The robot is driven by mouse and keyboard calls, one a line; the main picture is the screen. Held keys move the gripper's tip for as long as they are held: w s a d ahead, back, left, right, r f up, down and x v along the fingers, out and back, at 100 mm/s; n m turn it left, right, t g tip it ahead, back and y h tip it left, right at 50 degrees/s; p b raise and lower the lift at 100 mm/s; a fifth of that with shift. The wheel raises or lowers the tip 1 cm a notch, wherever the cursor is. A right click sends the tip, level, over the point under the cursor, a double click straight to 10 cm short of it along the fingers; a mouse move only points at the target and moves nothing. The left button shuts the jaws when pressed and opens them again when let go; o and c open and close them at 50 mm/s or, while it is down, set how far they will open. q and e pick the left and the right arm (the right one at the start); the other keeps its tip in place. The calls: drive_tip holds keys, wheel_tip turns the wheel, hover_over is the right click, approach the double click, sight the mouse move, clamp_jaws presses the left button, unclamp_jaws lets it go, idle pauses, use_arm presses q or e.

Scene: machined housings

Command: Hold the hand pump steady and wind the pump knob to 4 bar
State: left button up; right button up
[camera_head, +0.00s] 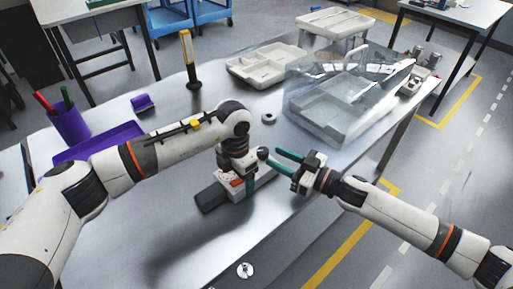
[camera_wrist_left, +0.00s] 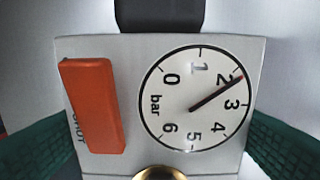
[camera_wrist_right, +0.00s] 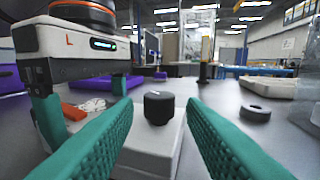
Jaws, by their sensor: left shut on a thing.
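The hand pump (camera_head: 212,197) is a pale block with a black end on the table. My left gripper (camera_head: 250,184) is shut on its body, with green fingers at both sides in the left wrist view. The pump's gauge (camera_wrist_left: 198,130) shows its needle slightly past 2, between 2 and 3 bar. A red-orange bar (camera_wrist_left: 94,105) lies beside the dial. The black pump knob (camera_wrist_right: 158,109) stands upright on the pump. My right gripper (camera_head: 273,158) is open and level, its fingertips just short of the knob, which appears between them in the right wrist view.
A black ring (camera_head: 268,117) lies behind the pump. A clear-lidded case (camera_head: 325,115) and a pale tray (camera_head: 262,68) stand behind. A purple tray (camera_head: 95,143), a pen cup (camera_head: 70,122) and a yellow-black post (camera_head: 190,60) are left.

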sight(258, 149)
drive_tip(key=x, duration=0.7)
drive_tip(key=shift+w+a, duration=0.1)
drive_tip(key=shift+a, duration=0.1)
drive_tip(key=c, duration=0.7)
drive_tip(key=shift+t, duration=0.3)
